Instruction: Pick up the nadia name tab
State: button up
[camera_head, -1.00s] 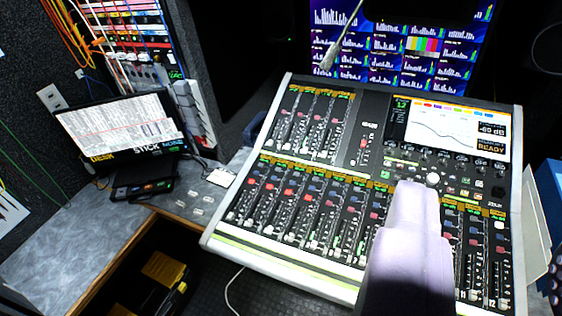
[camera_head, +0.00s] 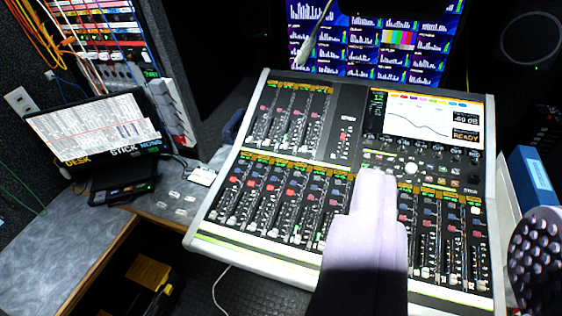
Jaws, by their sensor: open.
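My gripper (camera_head: 375,180) shows as a pale lavender shape seen from behind, in front of the mixing console. It is open, and I see nothing held in it. Several small pale tabs (camera_head: 174,195) lie on the grey desk left of the console. They are too small to read, so I cannot tell which one, if any, is the nadia name tab. My gripper is well to the right of them and apart from them.
The mixing console (camera_head: 340,262) fills the middle. A laptop-like screen (camera_head: 95,130) and a black box (camera_head: 125,188) stand on the desk (camera_head: 60,250) at left. A gooseneck microphone (camera_head: 312,40) hangs above the console. A dark knobbly object (camera_head: 537,262) is at the right edge.

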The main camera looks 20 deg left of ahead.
aim_at(160, 205)
jog(key=i+j+u, duration=0.2)
jog(key=j+u, duration=0.15)
jog(key=i+j+u, duration=0.3)
jog(key=j, duration=0.25)
jog(key=i+j+u, duration=0.2)
jog(key=j+u, duration=0.15)
